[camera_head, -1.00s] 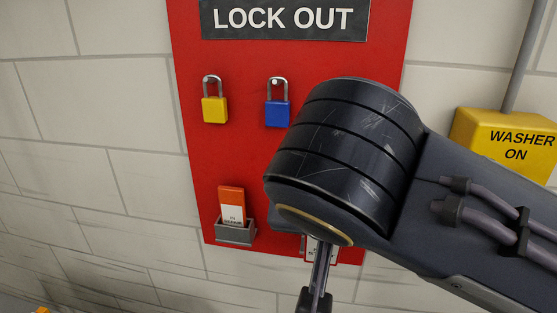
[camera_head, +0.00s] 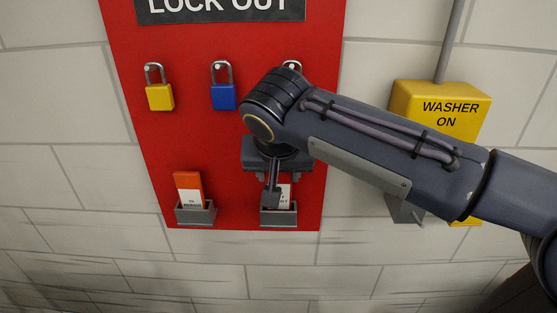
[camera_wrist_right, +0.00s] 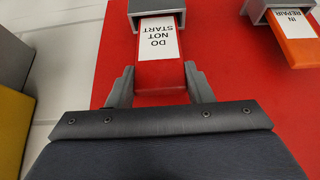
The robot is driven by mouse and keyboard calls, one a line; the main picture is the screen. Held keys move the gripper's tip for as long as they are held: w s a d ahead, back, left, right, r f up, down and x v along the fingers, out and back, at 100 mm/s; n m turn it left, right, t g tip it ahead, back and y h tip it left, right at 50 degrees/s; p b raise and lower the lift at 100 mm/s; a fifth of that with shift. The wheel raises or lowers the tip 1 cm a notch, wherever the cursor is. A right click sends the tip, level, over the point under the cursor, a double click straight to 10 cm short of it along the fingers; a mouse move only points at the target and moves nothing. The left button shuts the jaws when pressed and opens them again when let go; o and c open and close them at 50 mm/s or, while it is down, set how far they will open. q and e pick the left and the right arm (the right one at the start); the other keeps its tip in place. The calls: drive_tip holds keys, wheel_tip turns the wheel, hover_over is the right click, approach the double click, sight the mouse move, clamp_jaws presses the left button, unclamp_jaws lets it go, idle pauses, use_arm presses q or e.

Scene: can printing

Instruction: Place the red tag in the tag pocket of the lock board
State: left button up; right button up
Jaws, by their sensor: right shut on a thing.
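The red lock board (camera_head: 230,150) is on the wall. Its right tag pocket (camera_head: 278,217) is a small grey holder at the board's lower edge; it also shows in the right wrist view (camera_wrist_right: 182,20). The red tag (camera_head: 284,194) has a white label reading "DO NOT START". In the wrist view the tag (camera_wrist_right: 160,75) has its label end in the mouth of the pocket. My right gripper (camera_wrist_right: 160,82) is shut on the tag's red end; in the head view the gripper (camera_head: 272,185) partly hides the tag. My left gripper is not in view.
An orange-and-white tag (camera_head: 188,188) stands in the left pocket (camera_head: 196,215). A yellow padlock (camera_head: 159,97) and a blue padlock (camera_head: 223,96) hang above; another hangs behind my arm. A yellow "WASHER ON" box (camera_head: 440,105) is to the right.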

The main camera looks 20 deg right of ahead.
drive_tip(key=shift+w+d+r+g+y+p, duration=0.15)
drive_tip(key=shift+w+g+p, duration=0.15)
drive_tip(key=shift+w+g, duration=0.2)
drive_tip(key=shift+w+d+r+g+y+p, duration=0.15)
drive_tip(key=shift+w+g+p, duration=0.15)
drive_tip(key=shift+w+g, duration=0.15)
drive_tip(key=shift+s+a+f, duration=0.1)
drive_tip(key=shift+s+f, duration=0.05)
drive_tip(key=shift+f, duration=0.3)
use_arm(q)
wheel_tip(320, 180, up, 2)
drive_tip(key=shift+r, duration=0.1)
use_arm(e)
drive_tip(key=shift+s, duration=0.1)
use_arm(q)
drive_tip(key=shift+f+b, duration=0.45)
drive_tip(key=shift+b, duration=0.05)
use_arm(e)
drive_tip(key=shift+f, duration=0.55)
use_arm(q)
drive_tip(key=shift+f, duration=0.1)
use_arm(e)
drive_tip(key=shift+f, duration=0.1)
drive_tip(key=o, duration=1.3)
